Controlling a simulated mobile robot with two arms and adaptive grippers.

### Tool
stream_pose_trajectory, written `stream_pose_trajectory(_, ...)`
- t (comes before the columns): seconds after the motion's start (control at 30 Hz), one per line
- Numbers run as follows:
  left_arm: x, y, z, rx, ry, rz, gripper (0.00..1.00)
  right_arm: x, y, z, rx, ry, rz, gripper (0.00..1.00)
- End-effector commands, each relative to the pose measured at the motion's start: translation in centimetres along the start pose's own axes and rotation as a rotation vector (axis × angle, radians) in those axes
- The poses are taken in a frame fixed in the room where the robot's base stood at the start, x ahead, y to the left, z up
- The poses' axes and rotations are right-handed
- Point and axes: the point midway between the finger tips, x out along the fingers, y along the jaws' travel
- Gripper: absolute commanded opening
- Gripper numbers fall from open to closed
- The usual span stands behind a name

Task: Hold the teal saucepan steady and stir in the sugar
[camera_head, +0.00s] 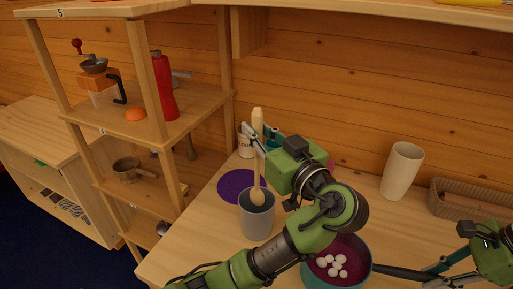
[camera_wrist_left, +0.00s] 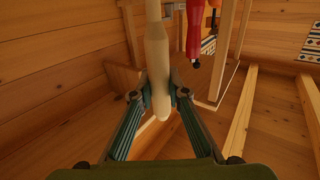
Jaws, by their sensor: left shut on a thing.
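The teal saucepan (camera_head: 369,264) stands at the front of the table, partly covered by my left arm. It holds dark red contents with several white lumps, and its black handle (camera_head: 402,273) points right. My left gripper (camera_head: 258,147) is shut on a wooden spoon (camera_head: 257,181), upright with its bowl down at the mouth of a grey cup (camera_head: 257,222). In the left wrist view the spoon (camera_wrist_left: 157,65) stands between both fingers of the gripper (camera_wrist_left: 160,97). My right gripper (camera_head: 447,262) is at the handle's end by the right edge; its grip is unclear.
A purple round mat (camera_head: 233,187) lies behind the grey cup. A cream tumbler (camera_head: 402,171) and a woven basket (camera_head: 468,198) stand at the back right. A wooden shelf on the left holds a grinder (camera_head: 95,70) and a red bottle (camera_head: 164,88).

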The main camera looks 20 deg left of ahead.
Motion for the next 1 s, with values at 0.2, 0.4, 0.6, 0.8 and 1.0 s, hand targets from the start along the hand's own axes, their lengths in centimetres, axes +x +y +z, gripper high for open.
stream_pose_trajectory(0.2,0.3,1.9,-3.6,-0.003,0.005,0.151,0.00,0.1,0.0,0.0,0.000,0.000,0.001,0.00)
stream_pose_trajectory(0.4,-0.9,6.4,-4.3,-0.002,0.008,0.470,0.00,0.1,0.0,0.0,0.000,0.000,0.001,0.00)
stream_pose_trajectory(0.6,-5.0,10.0,-4.4,0.000,0.010,0.817,0.00,0.1,0.0,0.0,0.000,0.000,0.001,0.00)
stream_pose_trajectory(0.8,-11.8,11.5,-4.0,0.002,0.008,1.173,0.00,0.1,0.0,0.0,0.000,0.000,0.001,0.00)
stream_pose_trajectory(1.0,-18.5,10.5,-3.5,0.001,0.005,1.457,0.00,0.1,0.0,0.0,0.000,0.000,0.001,0.00)
